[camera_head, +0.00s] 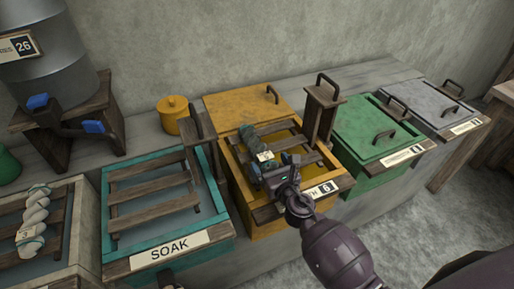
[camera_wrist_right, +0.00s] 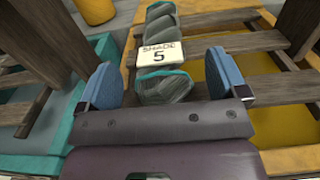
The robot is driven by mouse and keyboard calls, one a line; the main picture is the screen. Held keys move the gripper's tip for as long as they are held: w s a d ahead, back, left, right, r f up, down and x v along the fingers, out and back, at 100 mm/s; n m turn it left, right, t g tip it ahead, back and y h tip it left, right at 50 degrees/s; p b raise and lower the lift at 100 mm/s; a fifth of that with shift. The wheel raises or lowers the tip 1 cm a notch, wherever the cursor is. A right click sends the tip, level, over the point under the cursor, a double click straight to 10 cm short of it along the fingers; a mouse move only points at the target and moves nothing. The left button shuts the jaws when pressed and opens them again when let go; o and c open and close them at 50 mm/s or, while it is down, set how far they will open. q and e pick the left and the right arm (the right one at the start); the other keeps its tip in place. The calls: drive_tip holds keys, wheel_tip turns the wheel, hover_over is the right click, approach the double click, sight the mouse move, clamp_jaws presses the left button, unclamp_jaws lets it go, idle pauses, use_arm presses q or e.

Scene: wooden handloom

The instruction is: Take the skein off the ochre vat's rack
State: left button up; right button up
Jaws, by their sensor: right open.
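The ochre vat (camera_head: 238,186) stands open in the middle of the head view, with a slatted wooden rack (camera_head: 310,156) across it. A grey-green twisted skein (camera_head: 250,138) lies on the rack and carries a white tag. In the right wrist view the skein (camera_wrist_right: 165,88) has a tag (camera_wrist_right: 163,53) reading "SHADE 5". My right gripper (camera_head: 273,172) is over the front of the rack at the skein's near end. In the right wrist view its blue fingers (camera_wrist_right: 168,84) are apart on either side of the skein's near end, with gaps visible.
A teal vat (camera_head: 108,217) labelled SOAK with a slatted rack stands left. A white skein (camera_head: 33,220) lies on another rack at far left. A wooden post (camera_head: 320,112) rises behind the ochre vat's right side. A closed green vat (camera_head: 372,133) and grey vat (camera_head: 428,107) stand right.

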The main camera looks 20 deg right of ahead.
drive_tip(key=shift+w, duration=0.45)
drive_tip(key=c, duration=1.2)
drive_tip(key=shift+o, duration=0.2)
drive_tip(key=shift+r, duration=0.1)
